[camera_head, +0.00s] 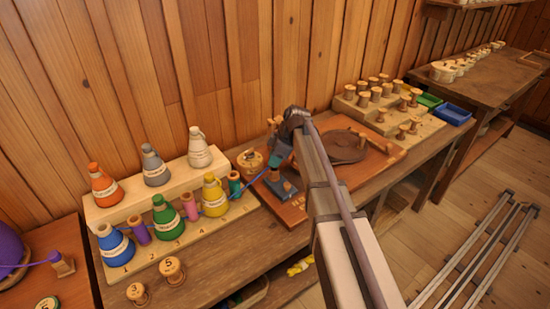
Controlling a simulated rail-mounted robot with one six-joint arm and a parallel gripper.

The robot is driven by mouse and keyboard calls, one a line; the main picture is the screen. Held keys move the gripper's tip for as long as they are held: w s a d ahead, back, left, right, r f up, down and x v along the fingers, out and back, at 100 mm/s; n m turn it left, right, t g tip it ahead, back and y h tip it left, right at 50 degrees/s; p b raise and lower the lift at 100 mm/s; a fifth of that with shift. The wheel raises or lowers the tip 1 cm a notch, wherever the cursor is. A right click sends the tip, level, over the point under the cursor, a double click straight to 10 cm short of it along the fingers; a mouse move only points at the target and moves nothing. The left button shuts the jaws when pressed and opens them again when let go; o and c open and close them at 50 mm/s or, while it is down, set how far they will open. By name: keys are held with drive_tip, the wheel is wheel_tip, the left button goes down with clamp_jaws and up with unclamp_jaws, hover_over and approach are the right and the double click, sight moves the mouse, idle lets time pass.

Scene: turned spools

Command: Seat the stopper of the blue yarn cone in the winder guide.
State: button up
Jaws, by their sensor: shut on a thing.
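The blue yarn cone (114,246) stands at the left front of the light wooden rack, in the place marked 1. A blue thread (250,183) runs up to my gripper (273,166) from the rack's right end. My gripper points down and is shut at the thread's end; the stopper itself is too small and hidden to make out. Just below it is a blue-grey block (284,188) on the reddish board (293,211), which looks like the winder guide. I cannot tell whether the gripper's load touches it.
Green (167,216), yellow (214,195), orange (103,186), grey (155,167) and white (199,149) cones share the rack with small spools. A dark round disc (345,146) lies right of my wrist. A spool rack (395,122) and trays stand beyond.

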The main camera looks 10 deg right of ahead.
idle(0.3)
drive_tip(key=shift+f+b, duration=1.25)
drive_tip(key=o, duration=1.4)
drive_tip(key=shift+r, duration=0.15)
wheel_tip(320, 180, up, 9)
drive_tip(key=p, duration=0.9)
drive_tip(key=shift+r+p, duration=0.2)
drive_tip(key=shift+p, duration=0.15)
drive_tip(key=shift+f, duration=0.2)
